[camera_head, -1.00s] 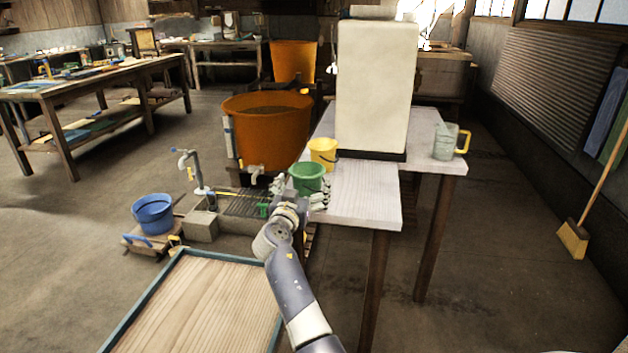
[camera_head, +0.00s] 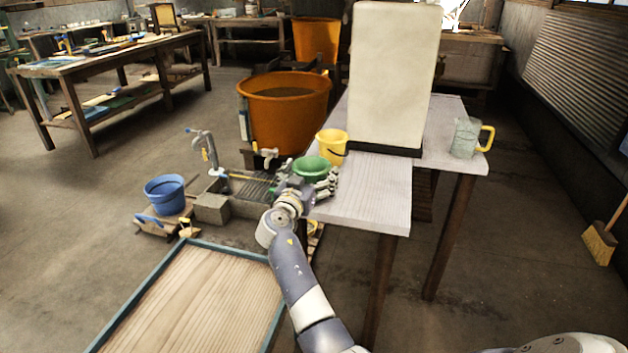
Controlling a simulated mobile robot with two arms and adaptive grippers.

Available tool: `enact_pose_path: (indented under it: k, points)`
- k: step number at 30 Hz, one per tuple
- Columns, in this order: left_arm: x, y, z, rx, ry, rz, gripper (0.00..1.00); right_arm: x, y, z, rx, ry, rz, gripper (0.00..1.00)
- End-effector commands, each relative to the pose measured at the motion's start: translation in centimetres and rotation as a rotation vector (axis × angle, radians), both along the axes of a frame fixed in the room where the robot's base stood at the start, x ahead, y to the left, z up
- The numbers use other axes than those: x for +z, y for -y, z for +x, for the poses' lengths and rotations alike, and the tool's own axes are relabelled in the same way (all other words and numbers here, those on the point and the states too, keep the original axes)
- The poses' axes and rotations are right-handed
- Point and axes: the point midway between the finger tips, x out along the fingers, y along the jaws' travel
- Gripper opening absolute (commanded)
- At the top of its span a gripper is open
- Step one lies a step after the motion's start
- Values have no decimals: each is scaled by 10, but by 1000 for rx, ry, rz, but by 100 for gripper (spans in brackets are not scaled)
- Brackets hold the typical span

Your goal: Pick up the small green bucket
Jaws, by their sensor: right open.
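The small green bucket (camera_head: 312,166) stands at the left end of the pale table, its rim and inside showing from above. My right gripper (camera_head: 308,188) is at its near side, with open fingers to the left and right of its lower part. The fingers and wrist hide most of the bucket's wall, so I cannot tell whether they touch it. My left gripper is not in view.
A yellow bucket (camera_head: 332,146) stands close behind the green one. A tall pale block (camera_head: 392,75) and a jug (camera_head: 467,138) are on the table (camera_head: 365,200). A large orange tub (camera_head: 287,118) is behind; a blue bucket (camera_head: 165,194) sits low at left.

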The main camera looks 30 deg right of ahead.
Motion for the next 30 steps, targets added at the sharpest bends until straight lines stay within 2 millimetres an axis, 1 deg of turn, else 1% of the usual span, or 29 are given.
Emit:
enact_pose_path:
  k: [1, 2, 3, 5, 6, 7, 8, 16, 19, 22, 23, 25, 30]
  points:
    - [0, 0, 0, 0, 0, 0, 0, 0, 0, 0, 0, 0, 0, 94]
    - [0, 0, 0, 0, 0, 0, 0, 0, 0, 0, 0, 0, 0, 88]
    - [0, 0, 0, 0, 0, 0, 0, 0, 0, 0, 0, 0, 0, 79]
    - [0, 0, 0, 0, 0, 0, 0, 0, 0, 0, 0, 0, 0, 65]
    - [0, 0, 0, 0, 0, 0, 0, 0, 0, 0, 0, 0, 0, 56]
    - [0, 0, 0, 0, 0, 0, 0, 0, 0, 0, 0, 0, 0, 49]
    - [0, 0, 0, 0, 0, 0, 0, 0, 0, 0, 0, 0, 0, 45]
    - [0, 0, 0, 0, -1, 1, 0, 1, 1, 0, 0, 1, -1, 45]
    - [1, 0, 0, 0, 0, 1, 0, 6, 1, 0, -1, 2, -1, 45]
    - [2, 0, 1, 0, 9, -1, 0, 20, 0, 0, -1, 6, -1, 45]
    - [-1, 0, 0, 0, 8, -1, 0, 26, 0, 0, -1, 7, 0, 45]
    - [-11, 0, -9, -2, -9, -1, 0, 41, 0, 0, -1, 7, 0, 45]
    - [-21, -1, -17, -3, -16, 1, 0, 74, 1, 0, -1, 7, 0, 45]
